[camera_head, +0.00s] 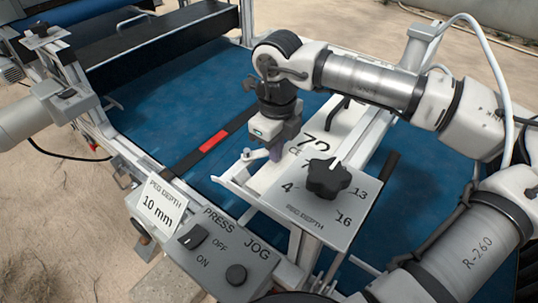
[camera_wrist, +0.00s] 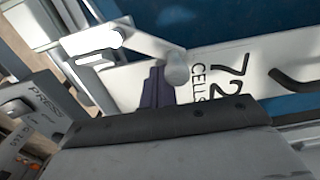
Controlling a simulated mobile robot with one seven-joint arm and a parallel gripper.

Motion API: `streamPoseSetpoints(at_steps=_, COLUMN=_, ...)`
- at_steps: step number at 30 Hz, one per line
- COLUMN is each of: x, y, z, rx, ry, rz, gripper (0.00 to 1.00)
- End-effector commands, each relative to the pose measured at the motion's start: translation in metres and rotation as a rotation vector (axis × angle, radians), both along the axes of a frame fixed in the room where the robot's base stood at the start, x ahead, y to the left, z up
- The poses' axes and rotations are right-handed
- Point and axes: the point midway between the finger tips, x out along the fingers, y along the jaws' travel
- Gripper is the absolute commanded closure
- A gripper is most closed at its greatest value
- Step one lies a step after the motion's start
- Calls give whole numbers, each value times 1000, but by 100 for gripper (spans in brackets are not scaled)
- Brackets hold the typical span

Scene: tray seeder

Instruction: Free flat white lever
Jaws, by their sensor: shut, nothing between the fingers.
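The flat white lever (camera_head: 254,154) sits at the left end of the white plate marked "72 CELLS" (camera_head: 268,181), above the blue bed. In the wrist view the lever (camera_wrist: 125,38) runs from a light round post (camera_wrist: 176,68) up and left to a wider end over a slotted bracket. My gripper (camera_head: 272,148) points down beside the lever in the head view. In the wrist view my gripper's dark fingers (camera_wrist: 156,88) are shut and empty, just left of the round post. I cannot tell whether they touch the lever.
A black star knob (camera_head: 329,178) on the "PEG DEPTH" plate (camera_head: 300,205) stands close to the right of my gripper. A control box (camera_head: 215,250) with PRESS and JOG knobs is at the front. A black handle (camera_wrist: 293,80) rises from the marked plate. Blue bed (camera_head: 170,100) lies open at left.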

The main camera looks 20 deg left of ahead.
Motion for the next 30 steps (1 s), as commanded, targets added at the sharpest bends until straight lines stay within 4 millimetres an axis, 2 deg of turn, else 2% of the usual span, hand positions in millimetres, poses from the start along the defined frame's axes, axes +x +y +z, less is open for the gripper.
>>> streamPoseSetpoints(at_steps=24, x=23, y=9, z=-1, rx=-1, ry=0, rz=1, gripper=100)
streamPoseSetpoints(at_steps=30, x=24, y=9, z=0, rx=-1, ry=0, rz=1, gripper=100)
